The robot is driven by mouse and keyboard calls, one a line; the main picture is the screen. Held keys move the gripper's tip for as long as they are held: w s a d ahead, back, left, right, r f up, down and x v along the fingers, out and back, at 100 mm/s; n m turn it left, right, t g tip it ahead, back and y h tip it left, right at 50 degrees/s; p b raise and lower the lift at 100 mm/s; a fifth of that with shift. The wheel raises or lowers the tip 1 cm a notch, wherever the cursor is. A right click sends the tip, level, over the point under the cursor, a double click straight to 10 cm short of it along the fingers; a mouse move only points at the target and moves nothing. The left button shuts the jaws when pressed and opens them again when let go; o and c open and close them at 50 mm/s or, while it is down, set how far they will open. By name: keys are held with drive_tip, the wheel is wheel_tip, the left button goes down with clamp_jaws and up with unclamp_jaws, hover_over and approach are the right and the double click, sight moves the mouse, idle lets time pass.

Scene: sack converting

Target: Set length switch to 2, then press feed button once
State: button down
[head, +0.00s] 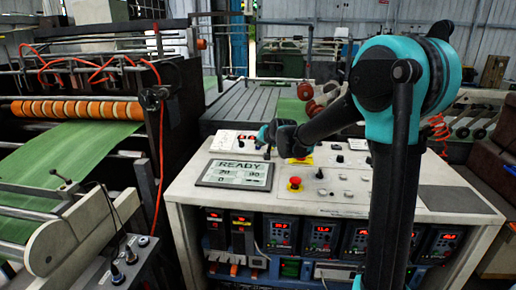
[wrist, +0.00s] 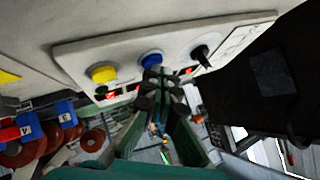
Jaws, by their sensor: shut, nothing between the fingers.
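A white control panel in the wrist view carries a yellow button (wrist: 103,74), a blue button (wrist: 151,60) and a black rotary switch (wrist: 201,53) in a row. No label is readable, so I cannot tell which button is the feed button or which number the switch points to. My gripper (wrist: 154,80) is shut and empty, its fingertips close to the blue button; I cannot tell whether they touch it. In the head view my gripper (head: 267,145) is low over the rear of the console, behind the screen (head: 236,174), which reads READY, and hides part of the panel.
Orange rollers (head: 80,109) and green web (head: 70,150) lie to the left.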

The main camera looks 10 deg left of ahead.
sight(258, 153)
drive_tip(key=shift+s+r, duration=0.15)
drive_tip(key=shift+r, duration=0.5)
drive_tip(key=r, duration=0.2)
drive_tip(key=s+r, duration=0.1)
drive_tip(key=r, duration=0.1)
drive_tip(key=shift+r, duration=0.4)
idle(1.5)
